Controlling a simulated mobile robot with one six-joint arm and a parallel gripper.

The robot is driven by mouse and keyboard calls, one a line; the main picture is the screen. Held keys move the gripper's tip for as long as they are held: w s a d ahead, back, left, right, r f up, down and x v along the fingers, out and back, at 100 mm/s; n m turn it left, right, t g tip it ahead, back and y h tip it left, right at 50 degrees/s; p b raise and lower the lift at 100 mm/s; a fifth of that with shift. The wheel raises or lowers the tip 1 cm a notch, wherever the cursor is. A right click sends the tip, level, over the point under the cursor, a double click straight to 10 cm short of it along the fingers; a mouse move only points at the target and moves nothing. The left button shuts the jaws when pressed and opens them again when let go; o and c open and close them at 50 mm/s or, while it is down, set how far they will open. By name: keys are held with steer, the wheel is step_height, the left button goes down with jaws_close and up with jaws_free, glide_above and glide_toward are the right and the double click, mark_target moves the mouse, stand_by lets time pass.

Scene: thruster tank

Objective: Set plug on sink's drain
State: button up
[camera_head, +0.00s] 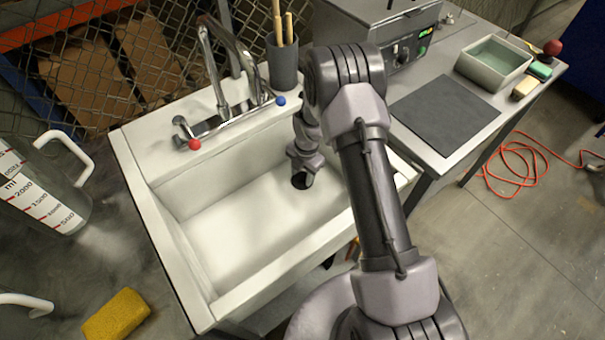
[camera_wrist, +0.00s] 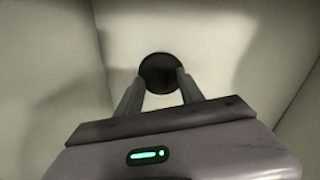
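The sink (camera_head: 235,235) is a white rectangular basin in the middle of the head view. My gripper (camera_head: 301,182) reaches down into its right end, low over the basin floor. A dark round disc, seemingly the plug (camera_wrist: 160,72), lies between my two fingertips (camera_wrist: 161,76) in the wrist view, one finger at each side of it. In the head view the dark plug (camera_head: 299,181) shows just below the gripper. No separate drain opening shows. I cannot tell whether the plug touches the basin floor.
The faucet (camera_head: 222,75), with red and blue knobs, stands at the sink's back. A measuring jug (camera_head: 45,190) and yellow sponge (camera_head: 116,315) are at left. A dark mat (camera_head: 443,112) and an open box (camera_head: 492,65) lie on the right table. The basin's left part is clear.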

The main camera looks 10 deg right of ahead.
step_height(320, 180, up, 12)
steer(key=p, duration=0.6)
step_height(320, 180, up, 16)
steer(key=m+t, duration=0.1)
steer(key=m, duration=0.7)
glide_above(305, 177)
steer(key=s+a, duration=0.1)
steer(key=s, duration=0.1)
steer(key=s+r+m+t, duration=0.1)
steer(key=s+r+m, duration=0.35)
steer(key=r, duration=0.35)
steer(key=s+a+r+m+t, duration=0.1)
steer(key=s+r+m, duration=0.2)
steer(key=s+m, duration=0.2)
steer(key=s+a+r+m+t+y, duration=0.1)
steer(key=s+r+m, duration=0.2)
steer(key=s+m, duration=0.3)
steer(key=s+a+r+m+t, duration=0.1)
steer(key=s+r+m, duration=0.2)
steer(key=s+m, duration=0.3)
steer(key=s, duration=0.3)
steer(key=shift+s+a+r+b, duration=0.25)
steer(key=shift+s+r+b, duration=0.05)
steer(key=shift+s, duration=0.1)
